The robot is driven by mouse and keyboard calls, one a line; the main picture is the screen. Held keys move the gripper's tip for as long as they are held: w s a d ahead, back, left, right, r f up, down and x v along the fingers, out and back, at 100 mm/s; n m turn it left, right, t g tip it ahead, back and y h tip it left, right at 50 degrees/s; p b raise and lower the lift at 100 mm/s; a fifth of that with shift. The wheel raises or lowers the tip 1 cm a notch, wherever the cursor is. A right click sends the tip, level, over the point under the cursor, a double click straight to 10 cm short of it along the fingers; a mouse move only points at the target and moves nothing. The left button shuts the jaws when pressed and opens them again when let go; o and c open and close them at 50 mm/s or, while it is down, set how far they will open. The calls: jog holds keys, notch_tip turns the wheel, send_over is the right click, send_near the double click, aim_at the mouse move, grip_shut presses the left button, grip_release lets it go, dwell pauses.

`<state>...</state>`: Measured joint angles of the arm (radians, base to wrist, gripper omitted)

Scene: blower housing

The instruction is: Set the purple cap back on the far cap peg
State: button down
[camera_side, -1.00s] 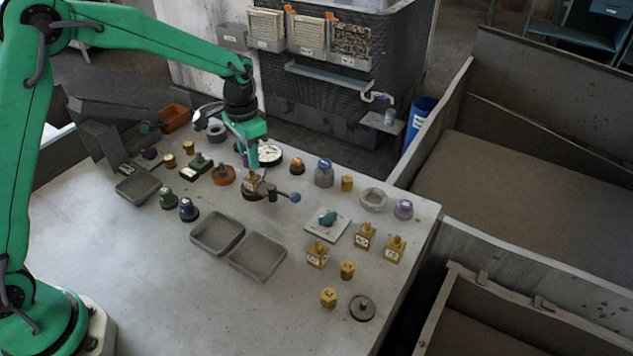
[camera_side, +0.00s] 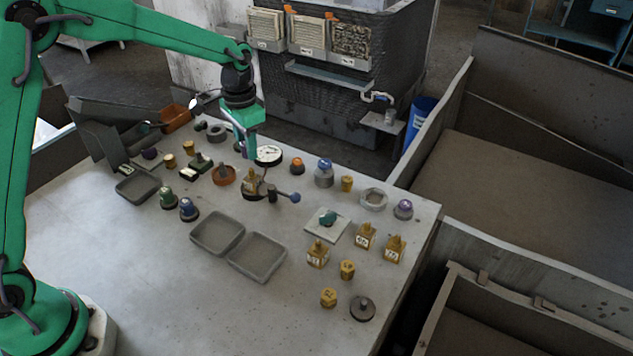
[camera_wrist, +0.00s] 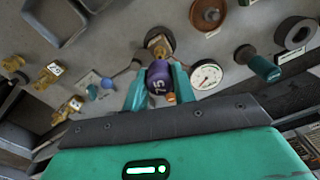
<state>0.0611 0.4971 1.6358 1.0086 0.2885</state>
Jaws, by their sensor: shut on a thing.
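In the side view my gripper (camera_side: 250,152) hangs above the back middle of the table, over a brass fitting (camera_side: 251,184) on a dark round base. That fitting also shows just beyond the cap in the wrist view (camera_wrist: 158,45). The held cap is not clear in the side view. I cannot tell which post is the far cap peg.
A white-faced dial (camera_side: 268,156) stands close behind my gripper. A lever with a blue ball (camera_side: 295,197) sticks out beside the brass fitting. Two grey trays (camera_side: 257,257) lie in front. A purple-topped grey part (camera_side: 403,208) stands at right. The front left table is clear.

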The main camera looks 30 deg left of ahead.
jog(key=shift+d, duration=0.65)
jog(key=s+d+f+m, duration=0.1)
jog(key=s+d, duration=0.2)
jog(key=d, duration=1.5)
send_over(364, 302)
jog(key=shift+f+m, duration=0.4)
jog(key=shift+f, duration=0.25)
jog(key=shift+f, duration=0.2)
jog(key=shift+f, duration=2.3)
jog(key=shift+f, duration=1.5)
